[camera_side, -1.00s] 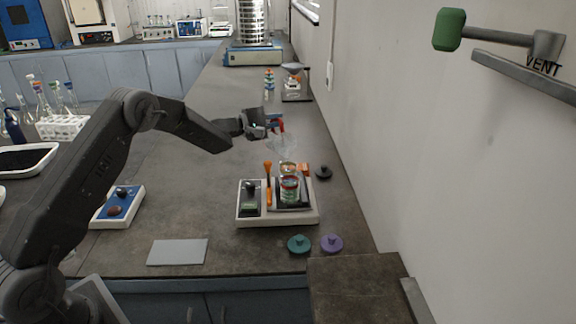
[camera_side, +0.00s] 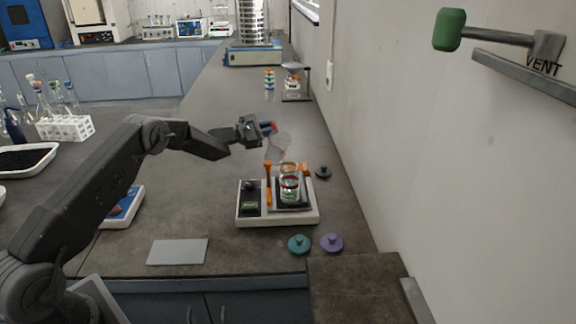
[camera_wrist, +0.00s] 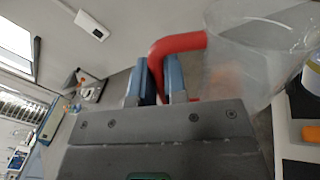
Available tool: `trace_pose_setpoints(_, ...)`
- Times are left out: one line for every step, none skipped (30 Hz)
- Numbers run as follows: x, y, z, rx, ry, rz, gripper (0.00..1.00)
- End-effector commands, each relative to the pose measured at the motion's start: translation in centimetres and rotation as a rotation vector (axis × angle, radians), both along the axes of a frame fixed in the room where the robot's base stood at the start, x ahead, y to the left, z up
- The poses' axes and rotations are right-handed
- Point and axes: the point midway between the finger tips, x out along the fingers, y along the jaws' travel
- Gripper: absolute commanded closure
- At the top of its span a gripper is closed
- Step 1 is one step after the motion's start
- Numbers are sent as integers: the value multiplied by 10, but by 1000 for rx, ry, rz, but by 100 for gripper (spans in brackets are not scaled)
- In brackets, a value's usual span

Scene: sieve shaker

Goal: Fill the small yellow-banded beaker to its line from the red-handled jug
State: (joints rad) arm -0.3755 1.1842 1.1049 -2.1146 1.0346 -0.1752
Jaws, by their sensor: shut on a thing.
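The clear jug (camera_side: 277,148) hangs tilted above the apparatus in the side view, its lower end toward the glass beaker. My gripper (camera_side: 268,129) is shut on its red handle. In the wrist view the red handle (camera_wrist: 178,43) sits between the blue fingers, and the clear jug (camera_wrist: 245,70) extends to the right. A small clear beaker (camera_side: 289,184) stands on the dark plate of a white-based device (camera_side: 277,217), below the jug. A reddish band and greenish tint show on it; I cannot make out a yellow band or fill line. No stream is clear.
Orange posts (camera_side: 268,185) stand close beside the beaker. A black knobbed lid (camera_side: 323,172) lies right of the device; teal (camera_side: 299,244) and purple (camera_side: 332,243) lids lie in front. A grey flat plate (camera_side: 178,252) lies front left. The wall bounds the right side.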

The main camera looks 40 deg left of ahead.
Motion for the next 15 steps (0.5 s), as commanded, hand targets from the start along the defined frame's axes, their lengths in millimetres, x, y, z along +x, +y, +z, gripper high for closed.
trace_pose_setpoints(2, 5, -6, -30, 12, 1, 100)
trace_pose_setpoints(3, 7, -6, -49, 19, 2, 100)
trace_pose_setpoints(4, 11, -8, -76, 33, 2, 100)
trace_pose_setpoints(5, 13, -9, -96, 43, 2, 100)
trace_pose_setpoints(6, 15, -10, -116, 52, 1, 100)
trace_pose_setpoints(8, 17, -12, -143, 66, 2, 100)
trace_pose_setpoints(9, 19, -13, -162, 74, 1, 100)
trace_pose_setpoints(10, 21, -16, -183, 85, 0, 100)
trace_pose_setpoints(11, 23, -18, -210, 98, 1, 100)
trace_pose_setpoints(12, 25, -20, -231, 108, 1, 100)
trace_pose_setpoints(12, 27, -22, -252, 118, 1, 100)
trace_pose_setpoints(14, 30, -24, -278, 129, 1, 100)
trace_pose_setpoints(14, 31, -25, -296, 138, 1, 100)
trace_pose_setpoints(15, 33, -27, -314, 147, 1, 100)
trace_pose_setpoints(16, 34, -30, -339, 159, 0, 100)
